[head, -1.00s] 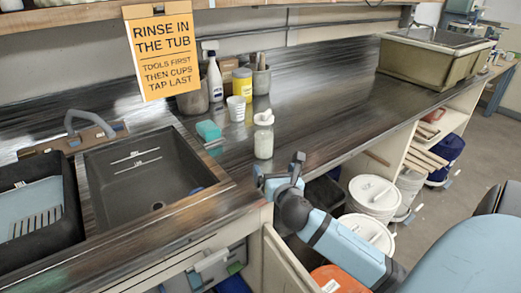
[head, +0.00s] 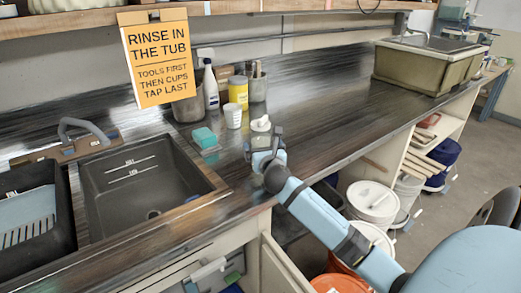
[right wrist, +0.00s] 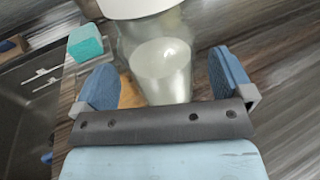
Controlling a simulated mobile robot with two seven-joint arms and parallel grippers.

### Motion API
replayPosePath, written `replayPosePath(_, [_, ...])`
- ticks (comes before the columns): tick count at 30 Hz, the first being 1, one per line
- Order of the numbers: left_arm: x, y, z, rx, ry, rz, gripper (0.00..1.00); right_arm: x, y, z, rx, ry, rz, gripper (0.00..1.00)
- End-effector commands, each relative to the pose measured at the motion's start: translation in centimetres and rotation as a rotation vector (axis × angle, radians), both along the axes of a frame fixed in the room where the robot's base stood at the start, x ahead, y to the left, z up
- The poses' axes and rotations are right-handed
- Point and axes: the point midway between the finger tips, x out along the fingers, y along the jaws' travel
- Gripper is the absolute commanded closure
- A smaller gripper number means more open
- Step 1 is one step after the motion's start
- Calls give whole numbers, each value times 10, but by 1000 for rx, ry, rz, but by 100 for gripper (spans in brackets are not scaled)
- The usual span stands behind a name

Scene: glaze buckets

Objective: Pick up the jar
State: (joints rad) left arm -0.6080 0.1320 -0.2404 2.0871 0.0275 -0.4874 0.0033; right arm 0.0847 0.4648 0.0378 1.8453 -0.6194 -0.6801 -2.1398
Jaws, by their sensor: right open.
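The jar (head: 261,124) is a clear glass jar with a white lid, upright on the dark counter. In the head view its lower part is hidden behind my right gripper (head: 263,144). In the right wrist view the jar (right wrist: 157,62) stands between the two blue fingers of my open right gripper (right wrist: 166,76), with pale contents inside. My left gripper is not in view.
A teal sponge (head: 204,137) and a white cup (head: 233,117) stand left of the jar. A yellow tub (head: 239,93) and a white bottle (head: 211,86) are behind. The sink (head: 135,180) is at left. The counter (head: 335,100) to the right is clear.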

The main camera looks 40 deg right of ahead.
Motion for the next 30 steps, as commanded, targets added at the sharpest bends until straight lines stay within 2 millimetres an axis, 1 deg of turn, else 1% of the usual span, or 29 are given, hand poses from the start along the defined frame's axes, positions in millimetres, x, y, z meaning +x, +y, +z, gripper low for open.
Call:
replayPosePath(1, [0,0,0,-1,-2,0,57,6,-3,0,1,0,-1,2])
replayPosePath(4, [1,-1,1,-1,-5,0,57,12,-6,-1,1,0,0,2])
replayPosePath(11, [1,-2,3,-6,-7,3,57,13,-7,0,0,1,1,2])
replayPosePath(14, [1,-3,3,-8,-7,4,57,13,-7,0,0,1,1,22])
replayPosePath(15, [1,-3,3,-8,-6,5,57,13,-7,0,0,1,1,31])
replayPosePath(20, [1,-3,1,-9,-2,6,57,13,-7,0,0,1,1,68])
replayPosePath(21, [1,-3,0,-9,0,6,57,13,-7,1,0,-1,1,70])
replayPosePath(27, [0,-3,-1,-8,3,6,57,13,-7,1,0,-1,1,70])
replayPosePath(30, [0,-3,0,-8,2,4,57,13,-7,5,-2,-1,1,70])
